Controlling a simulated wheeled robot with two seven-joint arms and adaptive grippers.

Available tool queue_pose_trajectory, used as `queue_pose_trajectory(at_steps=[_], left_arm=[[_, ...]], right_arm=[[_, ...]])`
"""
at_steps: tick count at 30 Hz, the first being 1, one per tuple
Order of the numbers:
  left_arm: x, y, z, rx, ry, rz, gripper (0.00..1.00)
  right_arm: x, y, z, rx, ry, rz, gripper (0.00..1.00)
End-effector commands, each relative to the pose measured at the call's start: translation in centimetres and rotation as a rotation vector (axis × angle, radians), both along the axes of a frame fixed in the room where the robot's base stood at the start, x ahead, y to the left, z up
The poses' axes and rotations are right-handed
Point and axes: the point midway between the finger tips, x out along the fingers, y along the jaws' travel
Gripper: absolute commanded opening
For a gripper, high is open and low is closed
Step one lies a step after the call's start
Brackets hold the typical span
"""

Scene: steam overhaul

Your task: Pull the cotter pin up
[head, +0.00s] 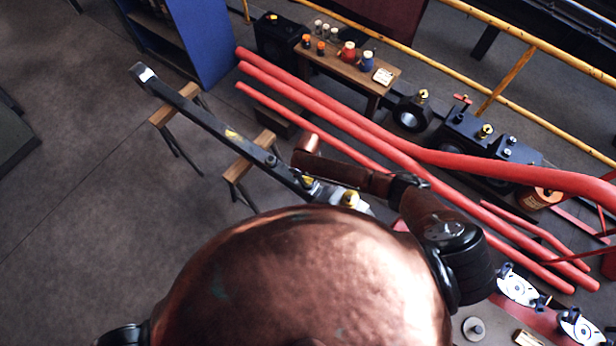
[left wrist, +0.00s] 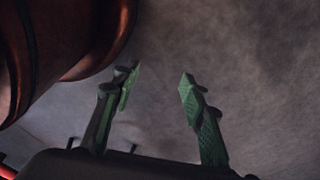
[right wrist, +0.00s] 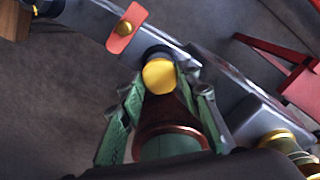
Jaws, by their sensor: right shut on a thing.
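A long dark steel rod (head: 205,118) lies across two wooden trestles, its near end widening under my right arm. My right gripper (right wrist: 160,80) is over that near end; its green fingers are closed around a small piece with a round yellow top, which I take for the cotter pin (right wrist: 160,75). The fingers hide most of it, so I cannot tell how far it sits in the rod. The rod also shows in the right wrist view (right wrist: 225,70). My left gripper (left wrist: 158,80) is open and empty above bare floor.
A red tag with a brass knob (right wrist: 125,28) lies on the rod, and brass fittings (right wrist: 280,140) stand at lower right. Thick red pipes (head: 340,120) run behind the rod. A wooden bench (head: 345,65) holds several small bottles. The left floor is clear.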

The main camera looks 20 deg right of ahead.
Motion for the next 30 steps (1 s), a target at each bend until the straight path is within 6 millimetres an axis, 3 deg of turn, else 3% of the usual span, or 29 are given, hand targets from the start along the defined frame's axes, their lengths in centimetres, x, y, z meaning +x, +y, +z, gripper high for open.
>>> queue_pose_trajectory(at_steps=[11, 24, 30], left_arm=[[1.0, -0.1, 0.2, -0.001, -0.013, -0.002, 0.40], [1.1, -0.1, 4.9, -0.001, -0.014, -0.002, 0.40], [0.8, 0.0, 5.1, 0.000, -0.011, -0.001, 0.40]], right_arm=[[-0.2, 0.0, 0.0, 0.000, 0.006, 0.000, 0.00], [-0.2, 0.0, 5.1, -0.001, 0.006, 0.001, 0.00], [-0.3, 0.0, 5.4, 0.000, 0.007, 0.000, 0.00]])
